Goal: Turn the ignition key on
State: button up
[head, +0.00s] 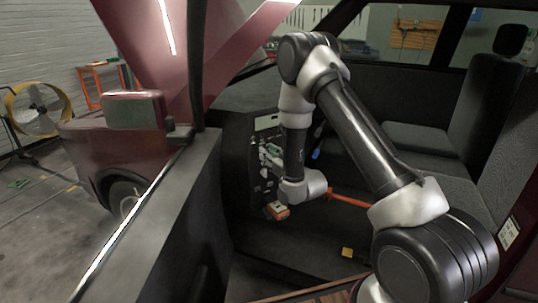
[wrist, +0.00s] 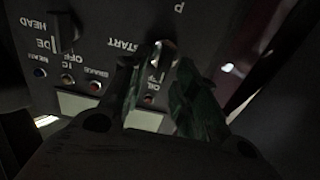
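The ignition switch (wrist: 163,54) shows in the wrist view as a small silvery piece on the dark dash panel (wrist: 100,42), beside the word START. My gripper (wrist: 168,58) has its two green fingers apart, one on each side of the switch, with the panel showing between them. I cannot tell whether either fingertip touches it. The key's shape and angle are too dark to make out. In the head view my gripper (head: 268,155) is up at the dash panel (head: 256,176), and the switch is hidden there.
A black HEAD knob (wrist: 62,32) and several small indicator lamps (wrist: 95,87) are close by on the panel. In the head view the open car door (head: 150,225) stands at left, and the seats (head: 425,150) are at right. An orange-red lever (head: 347,198) is low beside my wrist.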

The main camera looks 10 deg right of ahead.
grip_shut()
jog(key=shift+m, duration=0.3)
jog(key=shift+w+d+f+m, duration=0.1)
jog(key=shift+d+m, duration=0.05)
jog(key=shift+m, duration=1.2)
jog(key=shift+w+d+f+m, duration=0.1)
jog(key=shift+d+m, duration=0.1)
jog(key=shift+m, duration=1.1)
jog(key=shift+d+f+m, duration=0.1)
jog(key=shift+d+m, duration=0.05)
jog(key=shift+m, duration=1.2)
grip_release()
